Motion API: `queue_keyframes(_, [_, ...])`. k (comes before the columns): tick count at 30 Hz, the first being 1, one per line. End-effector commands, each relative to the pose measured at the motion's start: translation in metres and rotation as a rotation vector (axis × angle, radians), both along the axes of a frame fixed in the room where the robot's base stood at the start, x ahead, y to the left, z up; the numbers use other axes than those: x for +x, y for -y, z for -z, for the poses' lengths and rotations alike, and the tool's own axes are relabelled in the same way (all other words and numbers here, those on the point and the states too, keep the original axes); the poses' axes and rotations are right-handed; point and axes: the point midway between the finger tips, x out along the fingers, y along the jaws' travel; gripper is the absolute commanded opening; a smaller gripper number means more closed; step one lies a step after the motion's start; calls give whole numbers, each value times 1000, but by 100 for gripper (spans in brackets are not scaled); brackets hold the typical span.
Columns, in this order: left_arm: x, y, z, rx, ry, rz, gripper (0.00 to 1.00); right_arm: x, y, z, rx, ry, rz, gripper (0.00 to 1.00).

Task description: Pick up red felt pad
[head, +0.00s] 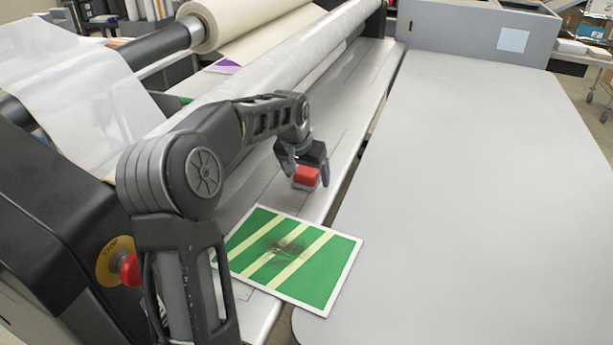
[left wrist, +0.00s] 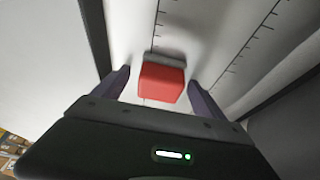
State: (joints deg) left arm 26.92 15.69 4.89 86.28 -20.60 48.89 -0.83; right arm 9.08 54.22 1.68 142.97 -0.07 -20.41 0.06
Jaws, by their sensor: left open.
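The red felt pad (head: 306,176) is a small red block with a dark grey layer on its far side, on the laminator's bed just beyond a green striped sheet. My left gripper (head: 307,178) is over it, with its fingers on either side. In the left wrist view the pad (left wrist: 162,82) lies between the two open fingers of my left gripper (left wrist: 160,88), with a gap on each side. The pad's underside is hidden. My right gripper is in neither view.
The green and cream striped sheet (head: 290,258) with a dark smudge lies nearer, across the bed edge. A wide grey table (head: 480,190) is clear to the right. A long roller (head: 270,85) runs behind my arm. A red stop button (head: 130,269) is at lower left.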

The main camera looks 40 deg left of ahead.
Motion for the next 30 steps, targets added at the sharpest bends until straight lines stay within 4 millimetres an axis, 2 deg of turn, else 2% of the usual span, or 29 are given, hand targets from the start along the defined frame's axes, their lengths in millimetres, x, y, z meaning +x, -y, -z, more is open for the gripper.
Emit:
queue_keyframes(16, [0,0,0,0,0,0,82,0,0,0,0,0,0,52])
queue_keyframes(30, [0,0,0,0,0,0,44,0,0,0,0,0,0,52])
